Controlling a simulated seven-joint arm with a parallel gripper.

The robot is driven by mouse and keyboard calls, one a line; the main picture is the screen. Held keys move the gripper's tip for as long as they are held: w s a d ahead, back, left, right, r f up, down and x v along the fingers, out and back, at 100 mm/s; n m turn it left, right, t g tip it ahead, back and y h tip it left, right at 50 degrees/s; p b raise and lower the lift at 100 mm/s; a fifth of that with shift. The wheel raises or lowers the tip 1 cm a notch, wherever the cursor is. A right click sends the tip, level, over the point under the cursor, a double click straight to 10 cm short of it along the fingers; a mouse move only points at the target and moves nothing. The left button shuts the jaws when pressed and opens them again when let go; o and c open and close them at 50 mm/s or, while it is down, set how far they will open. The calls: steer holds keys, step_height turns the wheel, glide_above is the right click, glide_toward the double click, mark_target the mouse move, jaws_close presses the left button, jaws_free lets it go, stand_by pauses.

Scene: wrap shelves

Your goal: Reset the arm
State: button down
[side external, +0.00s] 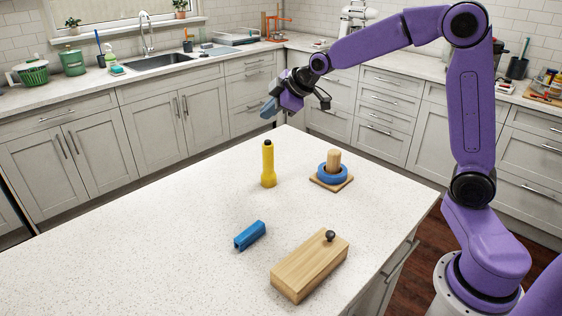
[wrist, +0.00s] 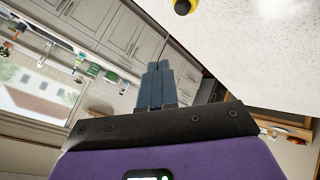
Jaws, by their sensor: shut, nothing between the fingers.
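My gripper (side external: 268,107) is at the upper middle of the side external view, raised above the far edge of the white speckled counter. In the wrist view its two grey fingers (wrist: 158,68) are together, with nothing between them. It touches none of the objects on the counter. The purple arm is mine and reaches in from the right.
On the counter (side external: 150,240) stand a yellow flashlight-like object (side external: 268,166), a wooden peg base (side external: 340,182) with a blue ring (side external: 332,174) around its peg, a blue block-like piece (side external: 250,236) and a wooden box (side external: 308,268) with a dark knob. The counter's left part is clear.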

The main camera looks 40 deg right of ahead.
steer(key=s+a+f+g+y, duration=0.1)
steer(key=s+a+f+g, duration=0.15)
steer(key=s+a, duration=0.7)
steer(key=s+d+f+g, duration=0.1)
steer(key=s+f+g, duration=0.1)
steer(key=s, duration=0.8)
steer(key=s+d+f+g+h, duration=0.1)
steer(key=s+d+g, duration=0.1)
steer(key=s, duration=0.8)
steer(key=s+d+f+n+g+h, duration=0.1)
steer(key=s+f+g, duration=0.1)
steer(key=s, duration=0.8)
steer(key=shift+s+d+f, duration=0.2)
steer(key=shift+d+f, duration=0.05)
steer(key=shift+f, duration=0.05)
